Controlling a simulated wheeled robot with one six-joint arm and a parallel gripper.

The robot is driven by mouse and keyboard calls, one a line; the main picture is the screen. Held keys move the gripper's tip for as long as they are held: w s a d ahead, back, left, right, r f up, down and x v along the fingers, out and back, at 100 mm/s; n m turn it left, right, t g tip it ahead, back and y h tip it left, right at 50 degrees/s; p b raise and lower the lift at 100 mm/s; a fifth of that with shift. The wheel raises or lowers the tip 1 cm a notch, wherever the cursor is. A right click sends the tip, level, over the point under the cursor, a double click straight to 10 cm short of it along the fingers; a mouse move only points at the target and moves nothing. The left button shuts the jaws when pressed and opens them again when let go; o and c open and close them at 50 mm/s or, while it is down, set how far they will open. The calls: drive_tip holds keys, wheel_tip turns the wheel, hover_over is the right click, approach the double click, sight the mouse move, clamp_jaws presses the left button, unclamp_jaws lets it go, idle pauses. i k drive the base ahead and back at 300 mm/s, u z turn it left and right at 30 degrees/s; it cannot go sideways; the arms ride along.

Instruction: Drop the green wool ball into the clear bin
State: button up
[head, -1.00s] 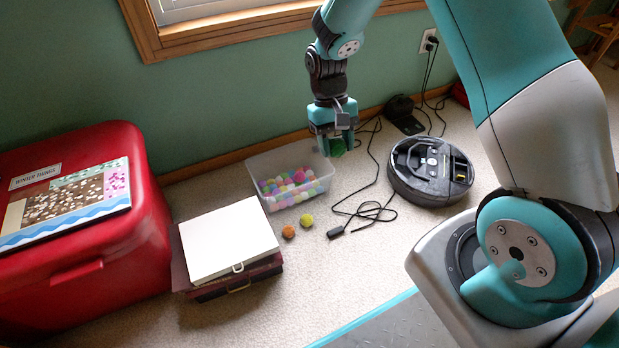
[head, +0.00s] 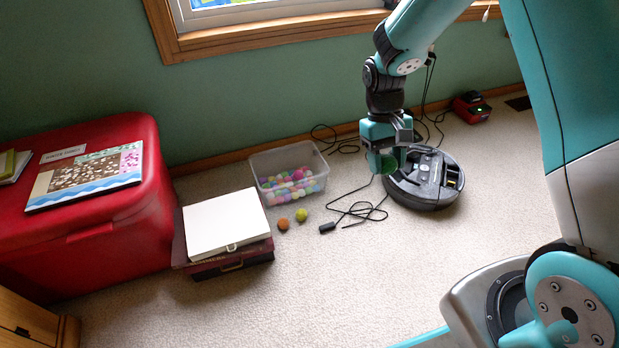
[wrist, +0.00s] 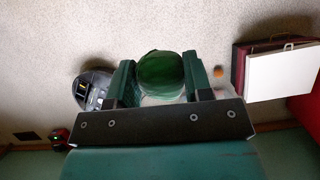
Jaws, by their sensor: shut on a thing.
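My gripper (head: 383,160) is shut on the green wool ball (head: 390,166), held in the air. In the wrist view the ball (wrist: 161,74) sits between the two fingers. The clear bin (head: 284,156) stands on the carpet against the wall, left of my gripper in the head view. It holds several small pastel balls (head: 292,184). In the wrist view the bin is mostly hidden behind the ball and gripper.
An orange ball (head: 283,224) and a yellow-green ball (head: 302,215) lie before the bin. A white-topped case (head: 225,225) and red chest (head: 105,215) stand left.

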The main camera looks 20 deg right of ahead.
sight(270, 203)
drive_tip(key=z, duration=1.45)
drive_tip(key=i, duration=1.25)
drive_tip(key=u, duration=2.45)
drive_tip(key=i, duration=0.5)
drive_tip(key=z, duration=0.05)
